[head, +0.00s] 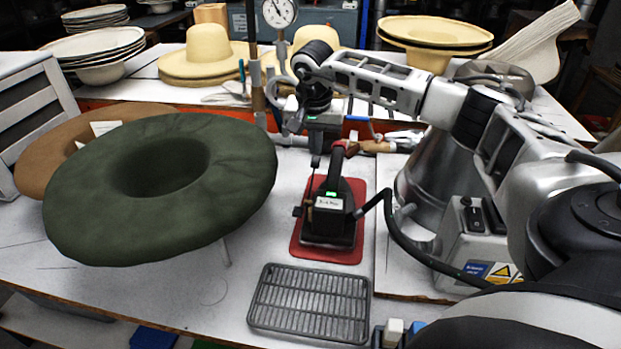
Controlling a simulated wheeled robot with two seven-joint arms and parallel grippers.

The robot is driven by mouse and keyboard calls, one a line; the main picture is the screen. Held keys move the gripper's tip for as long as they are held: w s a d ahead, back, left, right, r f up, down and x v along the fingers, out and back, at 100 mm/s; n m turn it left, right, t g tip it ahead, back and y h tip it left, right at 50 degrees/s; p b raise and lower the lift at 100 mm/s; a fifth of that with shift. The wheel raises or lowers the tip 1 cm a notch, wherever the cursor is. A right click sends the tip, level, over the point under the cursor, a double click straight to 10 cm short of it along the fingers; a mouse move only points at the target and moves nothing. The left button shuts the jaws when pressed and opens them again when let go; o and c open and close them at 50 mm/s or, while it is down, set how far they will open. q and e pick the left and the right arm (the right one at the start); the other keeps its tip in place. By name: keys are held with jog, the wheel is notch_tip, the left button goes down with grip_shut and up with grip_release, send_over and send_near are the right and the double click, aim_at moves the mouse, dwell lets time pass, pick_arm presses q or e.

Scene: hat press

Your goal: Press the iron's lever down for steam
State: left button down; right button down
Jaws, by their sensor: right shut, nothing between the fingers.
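The black iron (333,225) stands upright on a red pad (318,252) in the middle of the table. It has a dark handle on top, a small green light and a white label on its front. A small brownish lever (308,203) seems to stick out at its left side. My right gripper (316,162) is shut and points down just above and left of the iron's handle. I cannot tell whether its fingertips touch the iron or the lever. My left gripper is not in view.
A large green hat form (235,190) fills the left of the table, with a brown one behind it. A metal grid rest (310,303) lies in front of the iron. A hose runs right from the iron to a grey boiler (428,180). Straw hats (205,55) stand behind.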

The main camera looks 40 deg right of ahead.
aim_at(316, 160)
jog(key=shift+s+a+b+x, duration=0.15)
jog(key=shift+b+x, duration=0.3)
jog(key=shift+x, duration=0.35)
jog(key=shift+s+a+b+x, duration=0.1)
jog(key=shift+b+x, duration=0.35)
jog(key=shift+x, duration=0.35)
dwell(0.3)
jog(key=p+v, duration=0.4)
jog(key=w+d+p+v, duration=0.1)
jog(key=p+v, duration=0.1)
jog(key=v, duration=0.1)
jog(key=shift+r, duration=0.15)
dwell(0.3)
dwell(0.5)
